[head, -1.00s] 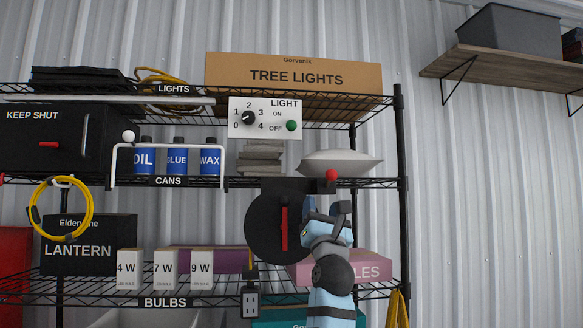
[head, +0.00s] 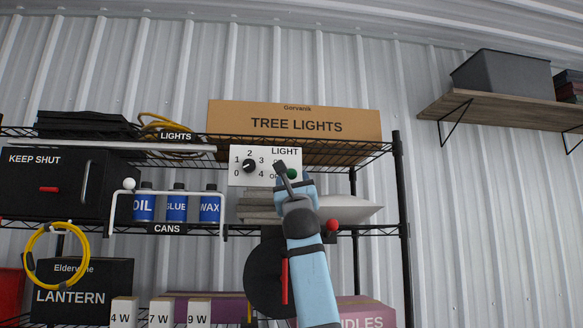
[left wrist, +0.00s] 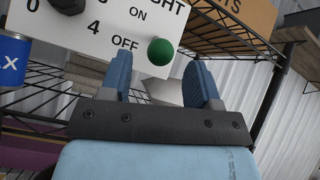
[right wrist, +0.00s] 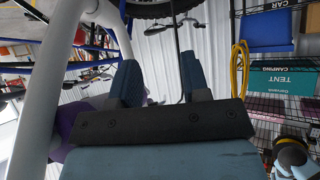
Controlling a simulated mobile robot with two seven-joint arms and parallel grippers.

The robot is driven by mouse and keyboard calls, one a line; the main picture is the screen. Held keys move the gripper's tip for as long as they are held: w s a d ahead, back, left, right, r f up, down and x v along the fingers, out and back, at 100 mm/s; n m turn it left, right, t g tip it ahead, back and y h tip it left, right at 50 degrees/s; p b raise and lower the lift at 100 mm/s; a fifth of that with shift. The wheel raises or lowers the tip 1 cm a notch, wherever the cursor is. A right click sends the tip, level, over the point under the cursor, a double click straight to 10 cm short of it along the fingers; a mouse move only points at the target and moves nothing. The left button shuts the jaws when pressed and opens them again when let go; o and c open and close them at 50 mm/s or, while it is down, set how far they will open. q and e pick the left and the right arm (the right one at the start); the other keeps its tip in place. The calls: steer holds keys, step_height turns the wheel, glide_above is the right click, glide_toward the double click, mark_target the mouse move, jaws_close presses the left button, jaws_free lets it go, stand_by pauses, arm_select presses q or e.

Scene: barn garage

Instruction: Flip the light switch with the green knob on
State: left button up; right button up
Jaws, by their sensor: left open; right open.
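The white light panel (head: 238,178) hangs at the upper shelf edge, with a black dial (head: 249,166) at its left and the green knob (head: 292,174) at its right. In the left wrist view the green knob (left wrist: 160,52) sits beside the word OFF, below ON. My left gripper (head: 285,172) is in front of the panel's right part and hides some of its lettering. In the left wrist view its open fingers (left wrist: 168,80) are empty, with the knob beyond and between them. My right gripper (right wrist: 155,85) is open and empty, away from the panel.
The wire shelf (head: 398,215) holds a tree lights box (head: 290,120) above the panel and blue cans (head: 178,208) to the left. A red ball (head: 333,225) and white sack (head: 350,211) are right of my left arm. A yellow cord (right wrist: 240,70) hangs near my right gripper.

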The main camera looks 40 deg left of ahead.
mark_target(292, 177)
arm_select(q)
steer(key=p+x, duration=0.1)
steer(key=x, duration=0.3)
steer(key=shift+w, duration=0.1)
steer(key=shift+c, duration=0.4)
steer(key=c, duration=0.8)
